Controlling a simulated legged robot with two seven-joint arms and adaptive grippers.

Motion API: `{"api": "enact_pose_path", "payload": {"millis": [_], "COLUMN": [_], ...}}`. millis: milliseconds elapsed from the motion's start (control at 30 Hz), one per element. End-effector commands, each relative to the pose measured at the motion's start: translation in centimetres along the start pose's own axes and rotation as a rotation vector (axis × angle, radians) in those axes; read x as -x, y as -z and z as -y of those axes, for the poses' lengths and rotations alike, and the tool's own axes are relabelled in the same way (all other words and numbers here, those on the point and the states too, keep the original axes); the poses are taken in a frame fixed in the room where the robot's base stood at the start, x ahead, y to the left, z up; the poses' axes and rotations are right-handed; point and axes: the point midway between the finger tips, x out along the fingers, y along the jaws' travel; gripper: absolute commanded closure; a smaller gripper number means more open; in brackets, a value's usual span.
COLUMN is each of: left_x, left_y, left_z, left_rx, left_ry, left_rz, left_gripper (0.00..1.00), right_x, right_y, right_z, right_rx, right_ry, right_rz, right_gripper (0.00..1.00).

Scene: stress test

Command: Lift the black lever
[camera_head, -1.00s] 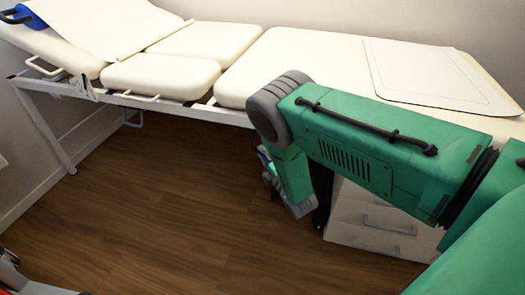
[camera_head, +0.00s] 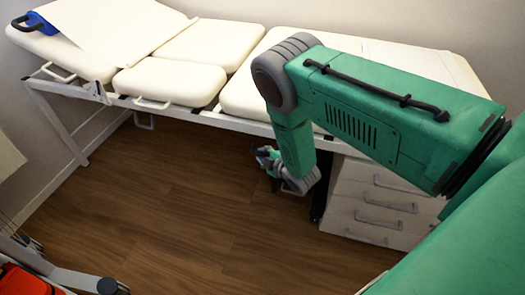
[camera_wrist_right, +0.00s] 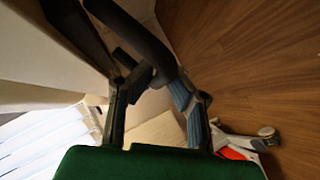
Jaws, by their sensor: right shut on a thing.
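In the right wrist view a thick black lever (camera_wrist_right: 140,36) comes down from the top and ends between the fingers. My right gripper (camera_wrist_right: 155,92) is shut on it near its lower end. In the head view my right gripper (camera_head: 268,158) is low beside the bed's edge, partly covered by my own green forearm. The lever cannot be made out there. My left gripper is in neither view now.
A cream examination bed (camera_head: 175,82) on a white frame runs along the wall. A white drawer unit (camera_head: 372,212) stands under its right part. A cart with an orange-red part (camera_head: 25,282) is at the lower left. The wooden floor (camera_head: 165,200) between is clear.

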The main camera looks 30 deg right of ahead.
Motion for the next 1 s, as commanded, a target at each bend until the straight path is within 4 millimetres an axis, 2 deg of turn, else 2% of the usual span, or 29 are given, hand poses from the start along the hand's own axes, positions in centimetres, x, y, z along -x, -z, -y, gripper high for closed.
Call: {"api": "enact_pose_path", "payload": {"millis": [200, 667, 700, 733, 767, 1000], "left_x": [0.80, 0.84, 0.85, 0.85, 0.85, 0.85], "left_y": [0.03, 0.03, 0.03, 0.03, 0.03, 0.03], "left_z": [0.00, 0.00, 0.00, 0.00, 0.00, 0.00], "left_rx": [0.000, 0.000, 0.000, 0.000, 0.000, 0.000], "left_ry": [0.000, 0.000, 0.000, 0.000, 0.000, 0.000], "left_rz": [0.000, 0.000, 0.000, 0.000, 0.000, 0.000], "left_gripper": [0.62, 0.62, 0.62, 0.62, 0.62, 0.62], "right_x": [0.26, 0.20, 0.19, 0.19, 0.19, 0.16], "right_y": [-0.24, -0.20, -0.20, -0.18, -0.15, 0.08], "right_z": [-0.46, -0.48, -0.48, -0.48, -0.46, -0.36], "right_rx": [-0.036, -0.044, -0.044, -0.044, -0.044, -0.044], "right_ry": [0.034, 0.041, 0.040, 0.041, 0.041, 0.043], "right_rz": [0.009, 0.008, 0.008, 0.007, 0.006, 0.003], "right_gripper": [1.00, 1.00, 0.80, 0.70, 0.68, 0.68]}}
